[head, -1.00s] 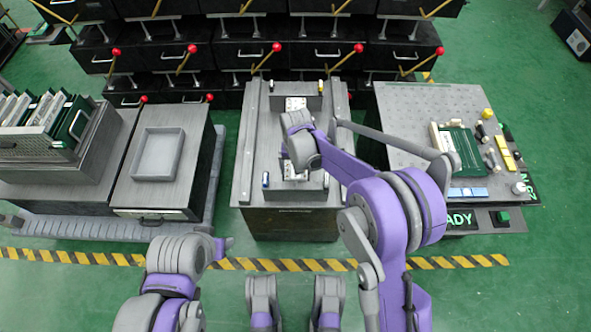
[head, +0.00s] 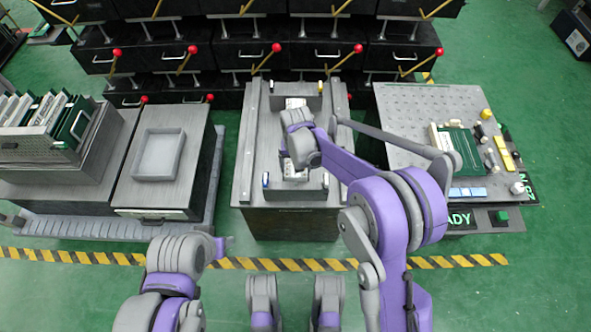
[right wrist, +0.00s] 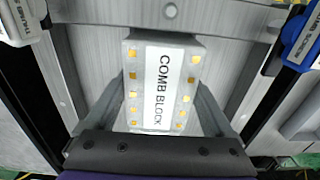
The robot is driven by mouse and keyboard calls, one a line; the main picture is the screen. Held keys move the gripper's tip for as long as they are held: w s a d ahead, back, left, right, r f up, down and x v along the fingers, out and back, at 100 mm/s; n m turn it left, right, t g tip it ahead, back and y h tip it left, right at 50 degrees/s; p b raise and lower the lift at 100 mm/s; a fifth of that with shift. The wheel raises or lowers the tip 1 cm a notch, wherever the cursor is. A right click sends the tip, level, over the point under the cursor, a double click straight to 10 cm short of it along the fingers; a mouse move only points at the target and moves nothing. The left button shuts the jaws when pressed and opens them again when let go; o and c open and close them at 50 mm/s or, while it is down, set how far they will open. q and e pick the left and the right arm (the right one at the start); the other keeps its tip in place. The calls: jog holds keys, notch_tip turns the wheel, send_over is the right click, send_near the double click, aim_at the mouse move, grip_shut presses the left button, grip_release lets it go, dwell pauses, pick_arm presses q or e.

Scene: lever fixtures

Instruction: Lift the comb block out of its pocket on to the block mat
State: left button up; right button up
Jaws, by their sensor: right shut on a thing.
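The comb block (right wrist: 161,85) is a pale block with a printed label and gold squares along both sides. In the right wrist view my right gripper (right wrist: 163,98) is shut on it, one finger along each side. In the head view my right arm reaches over the middle fixture (head: 246,150) and hides most of the hand. A pale spotted piece, which looks like the comb block (head: 295,175), shows just in front of the hand. I cannot tell its height. My left gripper (head: 224,246) is low at the left, away from the fixture; its jaws are unclear. I cannot identify the block mat.
Another pale spotted piece (head: 296,103) is at the fixture's back. A blue-and-white thumb screw (right wrist: 300,40) stands near the held block. A grey tray (head: 158,155) is on the left cabinet. A perforated plate (head: 410,110) with a green board is at the right.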

jog(key=shift+r, duration=0.15)
dwell(0.3)
jog(key=shift+r+p, duration=0.85)
jog(key=shift+r, duration=0.55)
